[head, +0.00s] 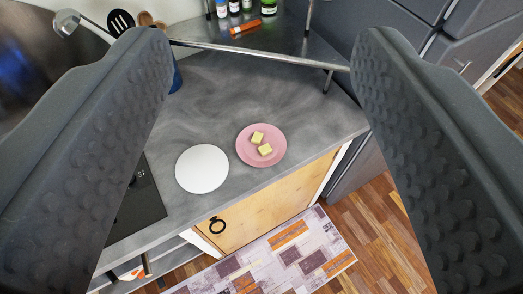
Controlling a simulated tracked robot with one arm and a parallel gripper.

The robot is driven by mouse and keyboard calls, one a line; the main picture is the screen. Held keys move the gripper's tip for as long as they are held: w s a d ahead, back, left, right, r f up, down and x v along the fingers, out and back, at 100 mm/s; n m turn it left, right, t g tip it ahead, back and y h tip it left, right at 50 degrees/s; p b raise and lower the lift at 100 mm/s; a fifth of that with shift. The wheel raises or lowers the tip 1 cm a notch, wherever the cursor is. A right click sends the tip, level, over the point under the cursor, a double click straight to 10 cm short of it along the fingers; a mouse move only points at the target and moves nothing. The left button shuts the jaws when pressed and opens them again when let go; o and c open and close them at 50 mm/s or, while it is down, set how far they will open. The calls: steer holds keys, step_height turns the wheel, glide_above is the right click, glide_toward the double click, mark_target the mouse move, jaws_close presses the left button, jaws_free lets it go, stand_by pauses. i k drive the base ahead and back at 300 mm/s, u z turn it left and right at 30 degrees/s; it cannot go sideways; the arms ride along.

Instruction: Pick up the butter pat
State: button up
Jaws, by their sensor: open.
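Two pale yellow butter pats lie on a pink plate (244,154) on the grey counter. One butter pat (257,138) is toward the back of the plate, and the other butter pat (265,150) is just in front of it and slightly right. My gripper (263,50) is open, with its two dark, bumpy fingers large at the left and right of the head view. The plate and the butter appear between the fingers, well beyond them. Nothing is held. Both pats are fully visible.
A white round plate (202,169) lies left of the pink plate. A metal rail (260,55) crosses the counter's back, with bottles (234,5) and an orange tube (245,27) behind it. A black cooktop (139,204) is at left. The counter behind the plates is clear.

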mark_target(266, 149)
steer(key=u, duration=1.95)
steer(key=k, duration=1.2)
steer(key=z, duration=1.1)
steer(key=i, duration=1)
steer(key=u, duration=0.1)
